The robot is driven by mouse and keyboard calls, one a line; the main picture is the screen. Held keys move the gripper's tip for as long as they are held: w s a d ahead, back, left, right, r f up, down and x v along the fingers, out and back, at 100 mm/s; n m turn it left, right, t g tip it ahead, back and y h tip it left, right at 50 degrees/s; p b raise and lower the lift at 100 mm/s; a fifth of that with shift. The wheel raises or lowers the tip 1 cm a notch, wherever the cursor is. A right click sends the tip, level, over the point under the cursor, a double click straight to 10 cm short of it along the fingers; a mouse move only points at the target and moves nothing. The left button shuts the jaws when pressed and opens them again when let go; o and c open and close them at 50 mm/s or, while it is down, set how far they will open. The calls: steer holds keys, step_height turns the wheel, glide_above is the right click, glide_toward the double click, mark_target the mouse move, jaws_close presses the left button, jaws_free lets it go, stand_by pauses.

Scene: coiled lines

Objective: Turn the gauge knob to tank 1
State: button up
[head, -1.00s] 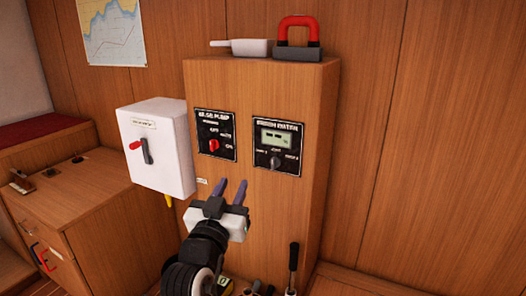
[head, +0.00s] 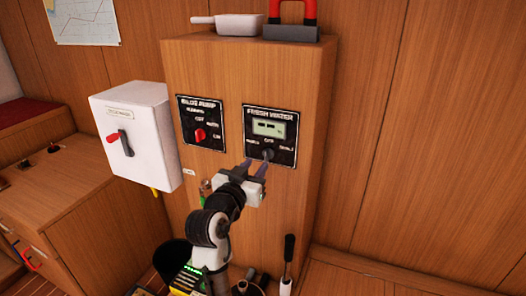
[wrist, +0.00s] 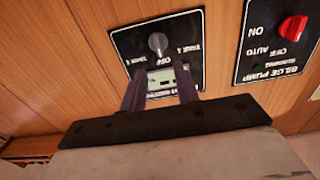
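The gauge knob (head: 268,155) is a small dark knob low on the black fresh water panel (head: 290,121), below its small display (head: 268,128). In the wrist view, which shows the panel upside down, the knob (wrist: 158,42) is grey with tank labels either side. My gripper (head: 255,166) is at the panel's lower edge, close to the knob. Its two dark fingers (wrist: 160,90) are apart with nothing between them that they grip. In the wrist view the knob lies beyond the fingertips. Whether a fingertip touches the panel I cannot tell.
The bilge pump panel (head: 202,122) with a red knob (head: 200,134) is just left. A white switch box (head: 135,135) with a red-handled lever stands further left. A pan (head: 240,26) and a red-handled object (head: 292,20) sit on top. A black-handled lever (head: 288,262) rises below right.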

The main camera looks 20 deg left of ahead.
mark_target(265, 153)
steer(key=w+p, duration=0.1)
steer(key=w, duration=0.5)
steer(key=shift+w, duration=0.2)
jaws_close()
